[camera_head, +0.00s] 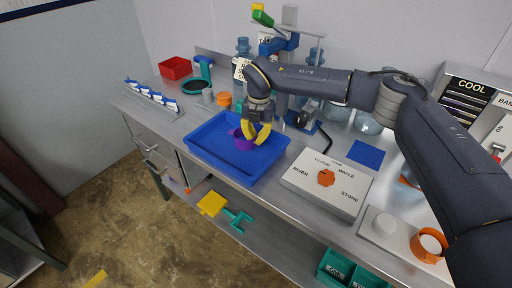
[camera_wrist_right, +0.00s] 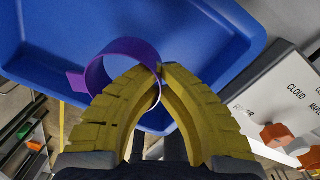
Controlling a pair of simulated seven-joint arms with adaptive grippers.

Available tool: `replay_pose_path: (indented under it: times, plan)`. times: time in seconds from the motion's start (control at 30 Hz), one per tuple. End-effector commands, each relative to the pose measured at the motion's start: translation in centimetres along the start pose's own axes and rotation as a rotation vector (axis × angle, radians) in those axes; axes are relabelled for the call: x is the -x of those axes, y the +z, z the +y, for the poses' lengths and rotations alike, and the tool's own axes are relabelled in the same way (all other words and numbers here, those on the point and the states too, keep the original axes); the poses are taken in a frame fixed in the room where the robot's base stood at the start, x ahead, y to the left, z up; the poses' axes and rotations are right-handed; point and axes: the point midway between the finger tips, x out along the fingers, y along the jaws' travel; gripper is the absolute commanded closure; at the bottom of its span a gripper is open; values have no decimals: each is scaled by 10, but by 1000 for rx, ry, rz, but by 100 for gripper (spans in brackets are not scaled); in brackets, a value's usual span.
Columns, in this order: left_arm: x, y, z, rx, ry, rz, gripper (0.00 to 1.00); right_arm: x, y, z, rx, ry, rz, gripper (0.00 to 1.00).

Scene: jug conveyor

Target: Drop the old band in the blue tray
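The old band is a purple ring with a small tab (camera_head: 243,143); it also shows in the right wrist view (camera_wrist_right: 100,66). My right gripper (camera_head: 253,138) reaches down over the blue tray (camera_head: 210,150) on the bench. In the right wrist view its yellow fingertips (camera_wrist_right: 160,70) come together on the right side wall of the band, pinching it. The band is over the tray; whether it touches the tray floor I cannot tell. The tray holds nothing else that I can see. My left gripper is not in view.
A panel with an orange knob (camera_head: 326,178) and labels stands right of the tray. Behind are an orange cup (camera_head: 225,100), a red bin (camera_head: 175,68) and a dispenser stand. A blue mat (camera_head: 366,154) lies farther right. An orange ring (camera_head: 429,243) is at the front right.

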Motion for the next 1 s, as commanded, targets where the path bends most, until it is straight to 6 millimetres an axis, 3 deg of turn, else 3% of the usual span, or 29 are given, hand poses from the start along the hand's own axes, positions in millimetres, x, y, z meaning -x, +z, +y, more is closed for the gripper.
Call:
replay_pose_path:
  times: [0.27,0.57,1.0]
  plan:
    - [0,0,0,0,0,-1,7,-12,0,0,0,-1,0,100]
    - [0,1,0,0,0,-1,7,-42,0,-2,0,-1,1,100]
    - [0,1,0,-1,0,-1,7,-47,0,-2,0,0,-1,100]
